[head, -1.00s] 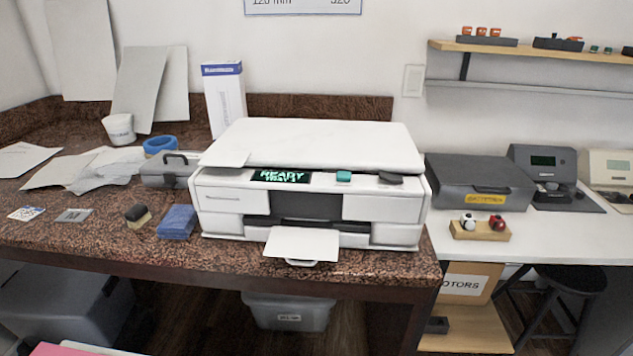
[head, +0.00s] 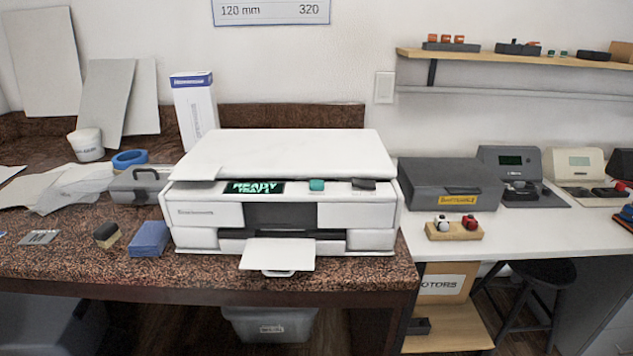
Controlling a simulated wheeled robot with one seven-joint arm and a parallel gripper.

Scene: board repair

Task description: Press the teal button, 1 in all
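The teal button (head: 317,185) is a small raised block on the front top panel of a white printer (head: 290,155). It sits to the right of the printer's dark display (head: 253,187), which shows green text reading "READY" and a second line that looks like "TRAY 1". A dark grey block (head: 363,184) sits to the right of the teal button on the same panel. Nothing covers the button. My gripper is not in the head view.
The printer stands on a speckled brown counter (head: 60,258), its paper tray (head: 278,254) sticking out in front. A blue block (head: 150,239), a sponge-like block (head: 107,235) and a grey toolbox (head: 137,185) lie to its left. A dark grey case (head: 450,185) stands to its right.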

